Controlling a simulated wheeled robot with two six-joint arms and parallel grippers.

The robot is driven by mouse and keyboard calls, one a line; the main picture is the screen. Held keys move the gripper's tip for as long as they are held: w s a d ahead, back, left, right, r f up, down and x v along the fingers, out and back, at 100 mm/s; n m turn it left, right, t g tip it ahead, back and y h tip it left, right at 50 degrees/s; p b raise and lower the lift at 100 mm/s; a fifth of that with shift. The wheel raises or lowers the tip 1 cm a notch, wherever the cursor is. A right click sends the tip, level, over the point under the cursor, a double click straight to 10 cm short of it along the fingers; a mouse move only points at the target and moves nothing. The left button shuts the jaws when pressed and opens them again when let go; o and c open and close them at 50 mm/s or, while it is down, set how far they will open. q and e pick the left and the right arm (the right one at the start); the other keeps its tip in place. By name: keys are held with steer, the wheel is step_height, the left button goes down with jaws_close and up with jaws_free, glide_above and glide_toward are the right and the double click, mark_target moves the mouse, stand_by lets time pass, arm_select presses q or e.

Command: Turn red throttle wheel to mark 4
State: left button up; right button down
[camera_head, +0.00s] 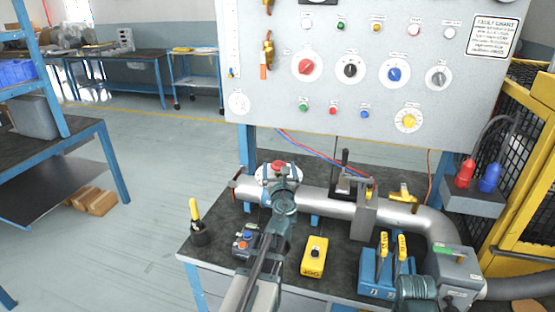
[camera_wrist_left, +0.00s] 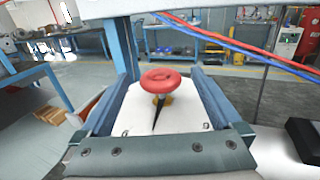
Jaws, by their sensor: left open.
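The red throttle wheel (camera_head: 278,164) sits on a short yellow stem above a white dial plate, on the pipe at the middle of the bench. In the left wrist view the red wheel (camera_wrist_left: 172,80) is near the centre. A black pointer (camera_wrist_left: 157,113) lies over the white plate (camera_wrist_left: 180,118), slanting toward the gripper's base. No mark numbers can be read. My left gripper (camera_head: 280,178) is open, with one finger on each side of the plate and wheel. In the left wrist view gaps show between the wheel and both fingers.
The grey pipe (camera_head: 330,205) runs right along the bench. A lever valve (camera_head: 345,175), a yellow pendant box (camera_head: 314,257) and a blue box with yellow-handled levers (camera_head: 375,275) stand nearby. A panel (camera_head: 370,110) with knobs rises behind. Red and blue hoses (camera_wrist_left: 230,42) hang behind the wheel.

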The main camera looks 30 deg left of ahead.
arm_select(q)
steer(key=x, duration=0.5)
steer(key=shift+w+a, duration=0.1)
steer(key=shift+w, duration=0.1)
steer(key=c, duration=1.4)
